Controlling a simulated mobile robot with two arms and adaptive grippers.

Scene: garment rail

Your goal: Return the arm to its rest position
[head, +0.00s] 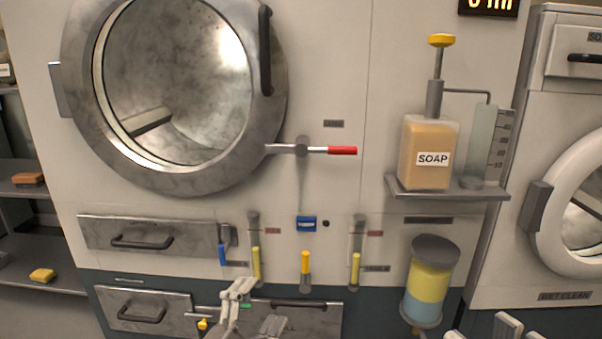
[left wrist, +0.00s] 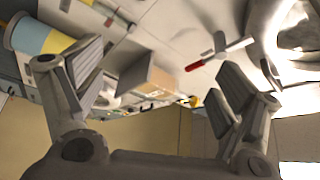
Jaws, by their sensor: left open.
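My left gripper (head: 254,307) is at the bottom of the head view, in front of the lower drawer front. In the left wrist view my left gripper (left wrist: 160,75) has its two fingers wide apart, with nothing between the pads. It is open and empty. Parts of my right gripper (head: 500,328) show at the bottom right edge of the head view. Most of it is cut off, so its opening is unclear.
A large round washer door (head: 75,140) and a red-tipped lever (head: 340,150) are above. A soap dispenser (head: 419,139) stands on a shelf (head: 447,192). A yellow and blue cylinder (head: 427,285) hangs below. Several yellow-handled levers line the panel.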

